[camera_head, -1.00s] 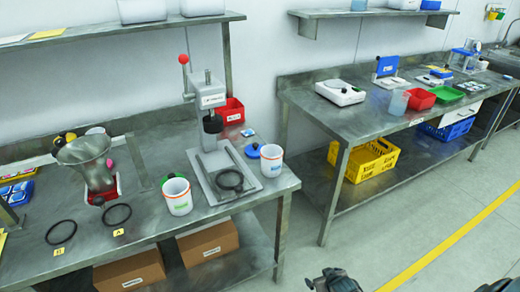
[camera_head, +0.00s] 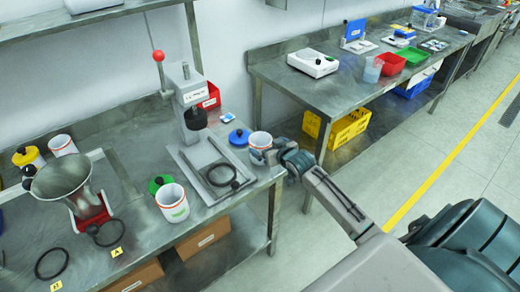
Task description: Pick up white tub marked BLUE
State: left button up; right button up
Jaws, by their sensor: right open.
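The white tub marked BLUE (camera_head: 260,138) stands upright at the right end of the near steel bench, with an orange band near its rim. Its label is hidden now behind my right gripper (camera_head: 263,156). That gripper is open, low at the tub's front right side. I cannot tell whether its fingers are around the tub or touch it. A blue lid (camera_head: 238,137) lies just left of the tub. A second white tub with a green label (camera_head: 172,203) stands further left, with a green lid (camera_head: 159,184) behind it. My left gripper is not in view.
A press (camera_head: 190,105) with a grey base plate and dark ring stands left of the tub. A steel funnel (camera_head: 64,177) on a red stand and dark rings are further left. The bench's right edge is close to the tub. A second bench (camera_head: 270,75) stands behind.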

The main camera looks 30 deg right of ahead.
aim_at(255, 141)
jog(key=shift+w+a+f, duration=0.1)
jog(key=shift+w+f, duration=0.05)
jog(key=shift+w, duration=0.15)
jog(key=shift+p+x, duration=0.6)
jog(key=shift+x, duration=0.2)
jog(key=x, duration=0.3)
jog(key=shift+s+a+f+p, duration=0.1)
jog(key=shift+a+p, duration=0.05)
jog(key=shift+p, duration=0.2)
jog(key=shift+f, duration=0.15)
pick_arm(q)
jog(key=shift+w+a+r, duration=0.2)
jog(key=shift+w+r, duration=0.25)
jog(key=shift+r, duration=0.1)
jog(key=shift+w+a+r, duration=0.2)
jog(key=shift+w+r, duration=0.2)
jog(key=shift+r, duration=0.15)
pick_arm(e)
jog(key=shift+c, duration=0.4)
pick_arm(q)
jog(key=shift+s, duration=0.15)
pick_arm(e)
jog(key=c, duration=1)
